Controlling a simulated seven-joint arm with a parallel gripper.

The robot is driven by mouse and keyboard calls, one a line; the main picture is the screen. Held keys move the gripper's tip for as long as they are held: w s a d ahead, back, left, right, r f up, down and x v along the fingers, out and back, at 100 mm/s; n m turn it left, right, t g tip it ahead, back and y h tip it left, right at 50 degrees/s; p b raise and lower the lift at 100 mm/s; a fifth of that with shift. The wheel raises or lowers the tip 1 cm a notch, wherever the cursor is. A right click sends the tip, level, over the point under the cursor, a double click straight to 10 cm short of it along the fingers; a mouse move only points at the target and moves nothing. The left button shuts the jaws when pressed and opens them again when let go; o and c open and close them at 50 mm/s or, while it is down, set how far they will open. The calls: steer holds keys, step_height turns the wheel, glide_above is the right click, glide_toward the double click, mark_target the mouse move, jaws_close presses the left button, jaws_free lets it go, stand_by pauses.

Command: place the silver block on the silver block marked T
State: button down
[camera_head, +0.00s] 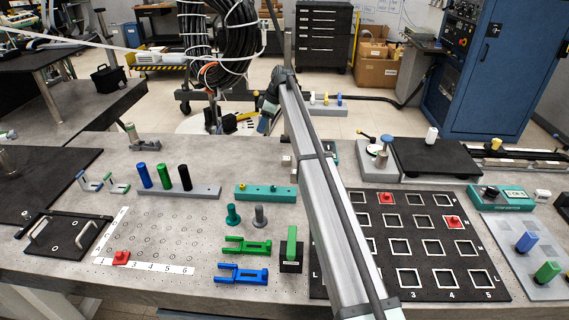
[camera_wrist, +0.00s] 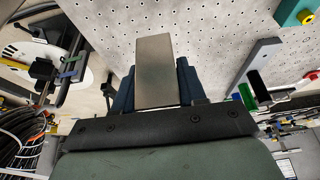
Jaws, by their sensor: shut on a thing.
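My gripper (camera_wrist: 155,88) shows in the wrist view with its dark blue fingers on either side of a plain silver block (camera_wrist: 154,62), shut on it. The block stands out past the fingertips, with the perforated table surface behind it. In the head view my arm crosses the middle of the table, and the gripper end (camera_head: 267,112) is dark and small near the table's far edge. The held block cannot be made out clearly there. I cannot make out a silver block marked T in either view; my arm hides part of the table.
A black board (camera_head: 458,267) with square frames and two red blocks lies right of my arm. Left of it are a grey rack (camera_head: 205,191) with blue, green and black pegs, a teal bar (camera_head: 262,193), green and blue forked parts, and a hole grid (camera_head: 165,232).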

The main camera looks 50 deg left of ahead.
steer(key=w+d+r, duration=0.3)
steer(key=d, duration=0.8)
glide_above(294, 171)
steer(key=shift+d+f, duration=0.1)
steer(key=shift+f, duration=4.65)
steer(key=shift+f, duration=0.15)
steer(key=c, duration=0.6)
jaws_free()
steer(key=shift+c, duration=0.2)
steer(key=v, duration=1.2)
